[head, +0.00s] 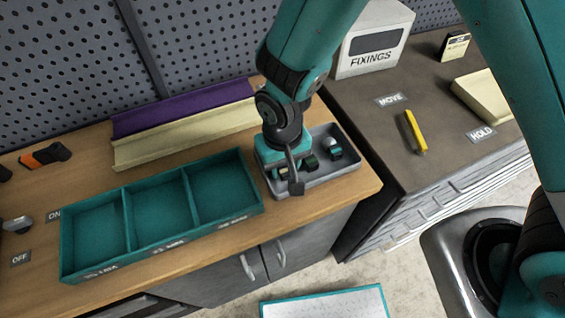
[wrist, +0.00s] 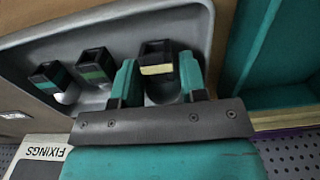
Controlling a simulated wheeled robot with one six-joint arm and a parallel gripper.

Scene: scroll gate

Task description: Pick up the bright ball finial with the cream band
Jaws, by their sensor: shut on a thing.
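The finial with the cream band (wrist: 156,70) has a dark square socket end and stands in the grey tray, at its right in the wrist view. Its lower part is mostly hidden between my fingers. My gripper (wrist: 158,78) has its two teal fingers on either side of this finial and is shut on it. In the head view, my gripper (head: 283,168) is low over the left part of the tray (head: 318,183).
A teal three-compartment box (head: 160,212) stands left of the tray, its compartments empty. Cream and purple channels (head: 185,105) lie behind it. A FIXINGS box (head: 372,40) and a yellow object (head: 415,132) are on the darker bench at right. The tray walls are close around the finials.

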